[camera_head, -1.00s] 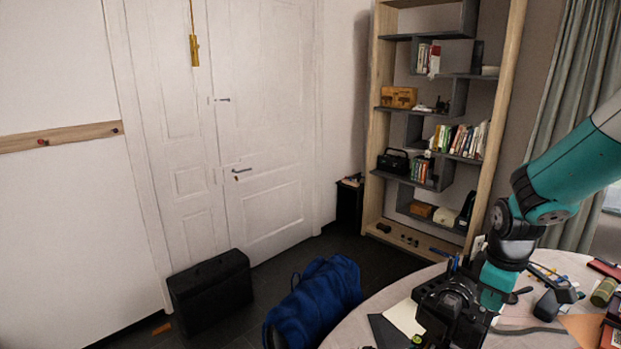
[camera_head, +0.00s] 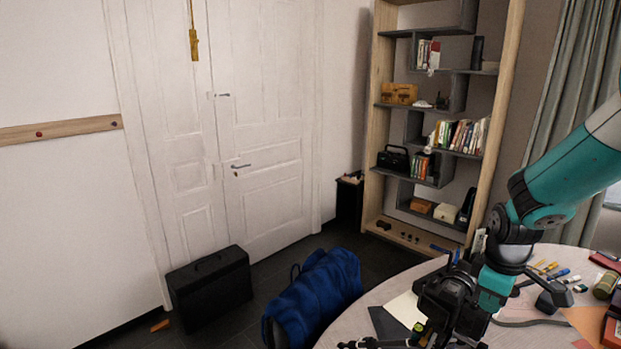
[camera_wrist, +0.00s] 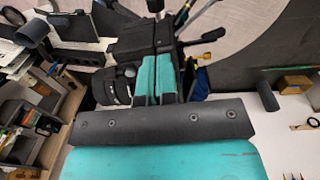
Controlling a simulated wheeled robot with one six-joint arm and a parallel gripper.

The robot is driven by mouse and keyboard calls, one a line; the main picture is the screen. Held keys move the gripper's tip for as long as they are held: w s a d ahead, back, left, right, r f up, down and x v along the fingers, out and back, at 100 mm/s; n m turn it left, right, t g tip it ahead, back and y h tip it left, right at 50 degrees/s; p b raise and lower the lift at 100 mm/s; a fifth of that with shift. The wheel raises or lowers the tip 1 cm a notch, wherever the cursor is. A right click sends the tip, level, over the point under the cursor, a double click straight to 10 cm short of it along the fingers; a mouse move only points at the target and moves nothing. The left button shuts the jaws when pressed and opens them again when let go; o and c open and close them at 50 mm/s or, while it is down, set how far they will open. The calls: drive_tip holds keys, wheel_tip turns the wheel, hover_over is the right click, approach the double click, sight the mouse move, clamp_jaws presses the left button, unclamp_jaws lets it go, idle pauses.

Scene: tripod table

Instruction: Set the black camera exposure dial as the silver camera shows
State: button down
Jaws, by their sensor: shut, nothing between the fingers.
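My gripper (camera_wrist: 157,68) is shut in the wrist view, its two teal and black fingers side by side with nothing between them. A black camera (camera_wrist: 112,87) with a ribbed lens lies just left of the fingers; its dark body runs behind them. I cannot tell whether the fingertips touch it. The exposure dial is hidden or too small to read. I cannot make out the silver camera in either view.
The round table (camera_head: 385,296) holds pens (camera_head: 548,268), a pale sheet (camera_head: 405,309) and a green cylinder (camera_head: 605,285) on the right. A blue bag (camera_head: 318,295) and a black case (camera_head: 210,290) stand on the floor. A bookshelf (camera_head: 377,150) stands behind.

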sight(483, 317)
drive_tip(key=shift+a+f, duration=0.5)
drive_tip(key=shift+f, duration=0.05)
drive_tip(key=shift+s+a+p, duration=0.25)
drive_tip(key=shift+p, duration=0.25)
idle(0.5)
drive_tip(key=shift+s+d+f, duration=0.1)
drive_tip(key=shift+s+d, duration=0.1)
drive_tip(key=shift+d, duration=0.05)
wheel_tip(483, 317, up, 7)
drive_tip(key=p, duration=0.5)
drive_tip(key=shift+f, duration=0.2)
drive_tip(key=shift+w+f, duration=0.1)
